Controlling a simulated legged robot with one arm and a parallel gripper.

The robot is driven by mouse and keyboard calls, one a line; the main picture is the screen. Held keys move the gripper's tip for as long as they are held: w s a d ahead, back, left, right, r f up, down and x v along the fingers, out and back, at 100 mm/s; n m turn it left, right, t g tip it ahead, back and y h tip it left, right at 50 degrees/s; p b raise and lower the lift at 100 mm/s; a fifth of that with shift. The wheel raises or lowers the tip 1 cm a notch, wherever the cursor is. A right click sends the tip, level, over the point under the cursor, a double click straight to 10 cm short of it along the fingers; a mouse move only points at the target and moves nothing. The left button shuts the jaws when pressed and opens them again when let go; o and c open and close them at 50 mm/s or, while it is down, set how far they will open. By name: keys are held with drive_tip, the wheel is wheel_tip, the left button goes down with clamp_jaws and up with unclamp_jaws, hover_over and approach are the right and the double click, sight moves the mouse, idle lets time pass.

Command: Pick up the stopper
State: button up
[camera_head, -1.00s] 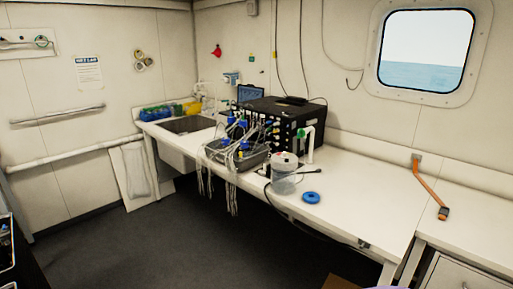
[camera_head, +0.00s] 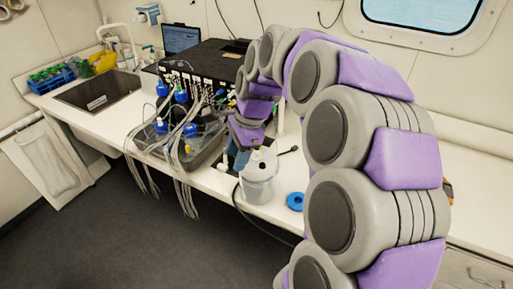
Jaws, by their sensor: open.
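No part is plainly marked as the stopper. A clear jar (camera_head: 258,188) with a white top (camera_head: 260,160) stands near the front edge of the bench; its top may be or hold the stopper, but I cannot tell. A blue ring (camera_head: 296,202) lies flat to the right of the jar, partly beside my arm. My purple and grey arm arches over from the right and bends down behind the jar. My gripper (camera_head: 234,158) is open, pointing down just left of and behind the jar's top. Its fingertips are small and partly hidden, so contact is unclear.
A grey tray (camera_head: 205,153) with blue-capped bottles and trailing tubes sits left of the gripper. A black instrument box (camera_head: 205,62) and a laptop (camera_head: 181,39) stand behind. A sink (camera_head: 98,92) is at left. My arm hides much of the right bench.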

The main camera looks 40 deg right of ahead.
drive_tip(key=w+d+r+m+t+p, duration=0.1)
drive_tip(key=w+d+r+m+p, duration=0.15)
drive_tip(key=d+m, duration=0.5)
drive_tip(key=m+b, duration=0.2)
drive_tip(key=m, duration=0.1)
hover_over(257, 156)
drive_tip(key=s+d, duration=0.2)
drive_tip(key=shift+t+h, duration=0.3)
drive_tip(key=shift+t, duration=0.1)
drive_tip(key=f, duration=0.9)
drive_tip(key=shift+w+a+f, duration=0.15)
drive_tip(key=shift+w+a, duration=0.05)
drive_tip(key=shift+w+a+f, duration=0.2)
drive_tip(key=shift+f, duration=0.2)
drive_tip(key=shift+d+b+x, duration=0.15)
drive_tip(key=shift+b+x, duration=0.15)
drive_tip(key=shift+x, duration=1.05)
drive_tip(key=shift+d+b+x, duration=0.15)
drive_tip(key=shift+b+x, duration=0.15)
drive_tip(key=shift+x, duration=1.05)
drive_tip(key=shift+s, duration=0.15)
drive_tip(key=shift+a, duration=0.1)
drive_tip(key=shift+c, duration=0.3)
clamp_jaws()
